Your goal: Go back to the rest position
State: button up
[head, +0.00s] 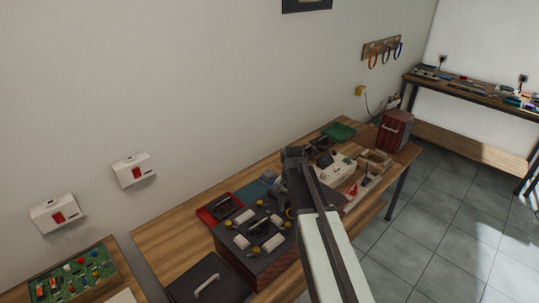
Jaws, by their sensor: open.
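My arm reaches up from the bottom of the head view over the wooden workbench (175,238). My gripper (294,153) is at the arm's far end, in front of the bench's middle. It is small and dark here, and its fingers are hard to make out. It is open, and I see nothing held in it. The arm hides part of the bench top and some items behind it.
A dark box with knobs and white blocks (247,262) stands left of my arm. A red tray (219,208), a black case (208,281) and a red-brown box (394,130) are also on the bench. Tiled floor (430,225) at right is clear.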

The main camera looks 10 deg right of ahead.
jog(key=shift+f+b, duration=0.4)
jog(key=shift+n, duration=0.6)
jog(key=s+f+b, duration=0.1)
jog(key=s, duration=0.1)
jog(key=s+f+b, duration=0.3)
jog(key=s, duration=0.2)
jog(key=shift+a+f+b, duration=0.3)
jog(key=shift+f+b, duration=0.05)
jog(key=shift+f, duration=0.05)
jog(key=s+n, duration=0.6)
jog(key=s, duration=0.1)
jog(key=shift+s+f+b, duration=0.2)
jog(key=shift+f+b, duration=0.1)
jog(key=shift+b, duration=0.05)
jog(key=shift+c, duration=1)
jog(key=shift+a, duration=0.15)
